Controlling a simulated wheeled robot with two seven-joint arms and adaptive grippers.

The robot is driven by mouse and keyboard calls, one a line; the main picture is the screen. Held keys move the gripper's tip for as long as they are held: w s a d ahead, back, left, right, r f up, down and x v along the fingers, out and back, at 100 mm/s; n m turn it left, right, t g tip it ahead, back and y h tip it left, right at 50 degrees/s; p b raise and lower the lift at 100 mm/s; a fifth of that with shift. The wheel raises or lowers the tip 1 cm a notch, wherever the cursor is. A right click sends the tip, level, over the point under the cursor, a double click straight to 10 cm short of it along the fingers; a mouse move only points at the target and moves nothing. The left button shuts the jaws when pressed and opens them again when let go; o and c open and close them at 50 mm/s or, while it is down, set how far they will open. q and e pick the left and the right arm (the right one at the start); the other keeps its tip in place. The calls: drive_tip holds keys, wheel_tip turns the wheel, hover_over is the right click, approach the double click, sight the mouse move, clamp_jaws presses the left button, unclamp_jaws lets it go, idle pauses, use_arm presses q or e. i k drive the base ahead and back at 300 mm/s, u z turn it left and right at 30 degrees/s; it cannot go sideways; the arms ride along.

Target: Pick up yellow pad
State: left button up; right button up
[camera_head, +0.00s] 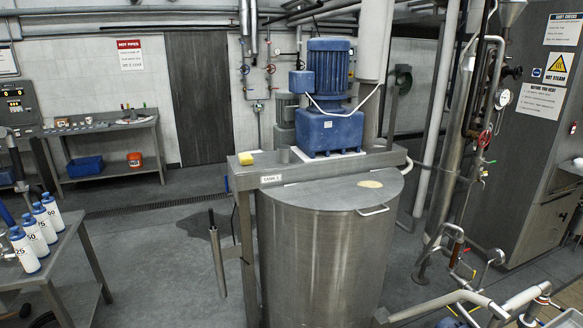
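The yellow pad (245,158) is a small block lying on the left end of the grey metal crossbeam (272,169) above the steel mixer tank (325,250). It sits to the left of the blue motor (329,75) and its blue gearbox. Nothing is touching it from above. I make out neither my left nor my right gripper in the head view.
Labelled white bottles with blue caps (38,232) stand on a metal table (60,268) at the left. A vertical grey rod (217,262) stands left of the tank. Pipes (455,300) crowd the lower right. Open floor (160,255) lies between table and tank.

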sight(245, 159)
drive_tip(key=z, duration=0.4)
drive_tip(key=i, duration=2.05)
drive_tip(key=u, duration=0.35)
